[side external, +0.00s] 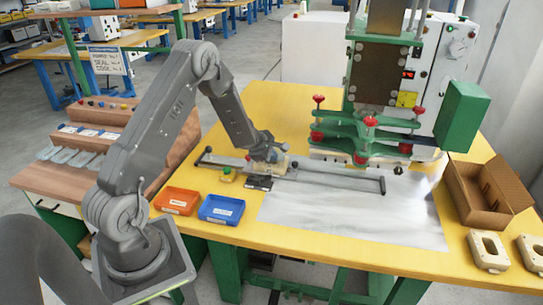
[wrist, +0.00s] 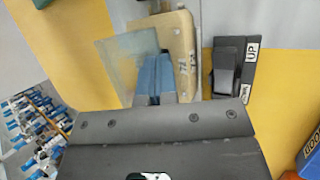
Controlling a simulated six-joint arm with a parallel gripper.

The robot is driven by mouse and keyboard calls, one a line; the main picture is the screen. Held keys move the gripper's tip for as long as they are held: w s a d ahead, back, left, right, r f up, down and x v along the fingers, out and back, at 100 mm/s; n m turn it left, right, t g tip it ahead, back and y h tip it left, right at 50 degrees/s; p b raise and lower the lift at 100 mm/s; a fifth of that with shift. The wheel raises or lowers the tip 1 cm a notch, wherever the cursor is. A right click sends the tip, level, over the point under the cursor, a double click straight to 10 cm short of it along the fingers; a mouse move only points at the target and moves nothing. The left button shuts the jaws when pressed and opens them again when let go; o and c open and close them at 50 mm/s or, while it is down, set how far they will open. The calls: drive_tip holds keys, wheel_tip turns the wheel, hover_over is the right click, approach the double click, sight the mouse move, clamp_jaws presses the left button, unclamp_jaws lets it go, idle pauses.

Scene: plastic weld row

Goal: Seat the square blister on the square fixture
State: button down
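My gripper (wrist: 153,75) shows in the wrist view with its blue fingers close together on a clear, greenish blister (wrist: 118,60). The blister's sheet stands out to the left of the fingers. Behind it is the beige square fixture (wrist: 182,55), partly covered by the blister and fingers; I cannot tell whether the two touch. In the side view my gripper (side external: 268,155) is low over the beige fixture (side external: 281,165) at the rail. The blister is too small to make out there.
A black block marked UP (wrist: 245,68) lies right of the fixture in the wrist view. A dark rail frame (side external: 335,178) crosses the yellow table. Orange (side external: 176,201) and blue (side external: 221,210) bins are in front; the green press (side external: 370,130) and a cardboard box (side external: 487,195) are to the right.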

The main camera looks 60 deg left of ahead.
drive_tip(key=shift+s+d+f, duration=0.2)
drive_tip(key=shift+s+d, duration=0.25)
drive_tip(key=shift+s, duration=0.2)
idle(0.3)
drive_tip(key=shift+f, duration=0.45)
idle(0.8)
drive_tip(key=c, duration=1.9)
unclamp_jaws()
drive_tip(key=o, duration=0.6)
drive_tip(key=shift+r, duration=0.1)
drive_tip(key=shift+c, duration=0.2)
drive_tip(key=shift+c, duration=0.4)
drive_tip(key=c, duration=0.3)
drive_tip(key=shift+c, duration=0.2)
